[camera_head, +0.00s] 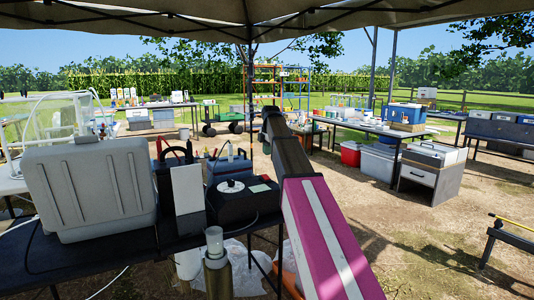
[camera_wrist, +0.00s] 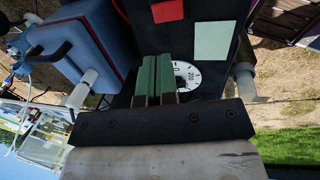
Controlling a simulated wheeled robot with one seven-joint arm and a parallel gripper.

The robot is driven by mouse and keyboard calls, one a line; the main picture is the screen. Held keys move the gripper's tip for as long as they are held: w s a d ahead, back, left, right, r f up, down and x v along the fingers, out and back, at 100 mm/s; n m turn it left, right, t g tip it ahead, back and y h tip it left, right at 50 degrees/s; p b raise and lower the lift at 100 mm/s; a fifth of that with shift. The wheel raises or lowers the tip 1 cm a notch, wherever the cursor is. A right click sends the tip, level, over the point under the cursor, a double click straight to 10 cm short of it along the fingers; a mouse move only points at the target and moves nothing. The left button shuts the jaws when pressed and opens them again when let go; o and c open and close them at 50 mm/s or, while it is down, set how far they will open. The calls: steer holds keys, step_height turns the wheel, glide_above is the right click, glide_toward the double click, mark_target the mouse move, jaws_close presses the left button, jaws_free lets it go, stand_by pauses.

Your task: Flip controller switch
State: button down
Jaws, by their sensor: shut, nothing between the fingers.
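The controller is a black box (camera_head: 245,205) on the dark table at the left in the head view. Its top carries a white dial (camera_head: 232,187) with a dark knob, a green label and a small red label. In the wrist view the black box (camera_wrist: 235,75) fills the middle. The dial (camera_wrist: 188,76) shows partly behind my gripper, beside a pale green label (camera_wrist: 213,40) and a red label (camera_wrist: 167,10). My gripper (camera_wrist: 154,62) is shut and empty, its green fingers together in front of the dial. I cannot tell whether they touch it. No separate switch is clear.
A large grey case (camera_head: 88,188) stands left of the controller, with a light upright panel (camera_head: 187,190) between. A clear-topped cylinder (camera_head: 214,243) stands in front. A blue box (camera_wrist: 75,50) is beside the controller in the wrist view. Open ground lies to the right.

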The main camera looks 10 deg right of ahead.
mark_target(266, 177)
steer(key=f, duration=0.3)
steer(key=w+f, duration=0.1)
steer(key=f, duration=0.3)
steer(key=w+f, duration=0.1)
steer(key=f, duration=0.3)
steer(key=shift+a, duration=0.3)
steer(key=shift+w+f, duration=0.1)
steer(key=shift+f, duration=0.15)
steer(key=shift+s+d+r, duration=0.15)
steer(key=shift+s+d, duration=0.05)
steer(key=shift+s, duration=0.6)
steer(key=shift+r, duration=0.15)
